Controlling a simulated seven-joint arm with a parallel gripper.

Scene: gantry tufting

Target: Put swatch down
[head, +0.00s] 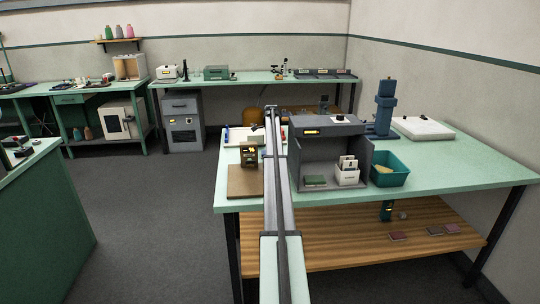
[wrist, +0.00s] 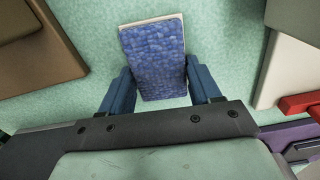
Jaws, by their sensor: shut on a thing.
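My gripper (wrist: 158,78) is shut on a blue textured swatch (wrist: 152,52) in the wrist view. The two blue fingers press on its left and right edges. The swatch is slightly tilted in the picture, with a pale edge along its top and right side. Pale green worktop (wrist: 225,45) shows around it. I cannot tell how far above the worktop the swatch is. In the head view my arm reaches away over the green table (head: 460,172), and its end hides the gripper and swatch.
A brown board (head: 244,182) lies at the table's front left. A grey open-fronted booth (head: 330,125) holds a green swatch (head: 315,180) and a white card box (head: 347,175). A teal bin (head: 389,170) stands right of it. Several flat swatches lie on the wooden lower shelf (head: 350,245).

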